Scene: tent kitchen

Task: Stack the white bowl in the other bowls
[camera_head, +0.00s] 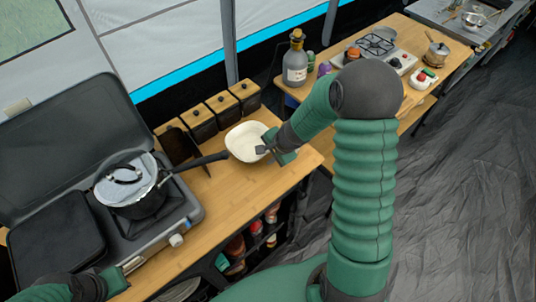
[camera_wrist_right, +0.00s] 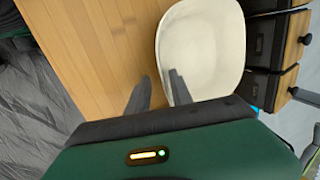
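The white bowl (camera_head: 243,141) sits on the wooden counter at its right end, in front of a row of dark canisters. It also shows in the right wrist view (camera_wrist_right: 205,45). My right gripper (camera_head: 265,147) is at the bowl's right edge. In the right wrist view its two fingers (camera_wrist_right: 160,77) are apart, one over the bowl's inside and one outside the rim. I cannot tell whether they touch the wall. My left gripper (camera_head: 122,272) is low at the left, by the stove's front; its fingers are too unclear to judge.
A camping stove (camera_head: 185,218) holds a lidded pot (camera_head: 140,200) whose handle points toward the bowl. Dark canisters (camera_head: 223,105) with wooden lids line the counter's back. A second table beyond carries a bottle (camera_head: 295,62), a burner (camera_head: 376,45) and a small pot (camera_head: 436,54).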

